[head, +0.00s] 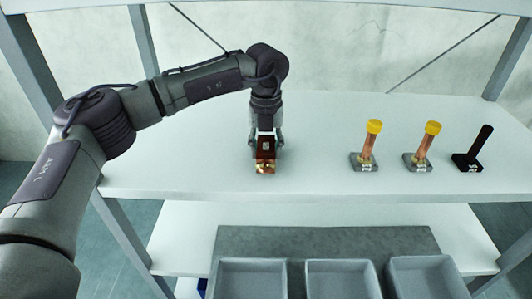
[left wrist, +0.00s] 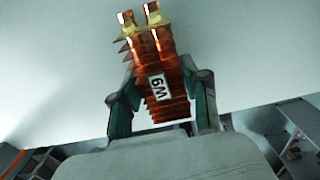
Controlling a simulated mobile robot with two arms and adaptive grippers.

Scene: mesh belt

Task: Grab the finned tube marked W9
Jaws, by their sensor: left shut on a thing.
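The finned tube marked W9 (left wrist: 162,92) is copper-coloured with stacked fins, a white W9 label and two bright tube ends. My left gripper (left wrist: 160,108) is shut on it, one finger on each side of the fins. In the head view the finned tube (head: 265,158) shows below my left gripper (head: 265,138), over the left middle of the white shelf. I cannot tell whether it touches the shelf. My right gripper is not in view.
On the white shelf (head: 210,180), two copper pieces with yellow caps, (head: 368,147) and (head: 426,149), and a black upright piece (head: 475,153) stand to the right. Grey bins (head: 340,264) sit lower in front. Metal posts (head: 510,55) frame the shelf.

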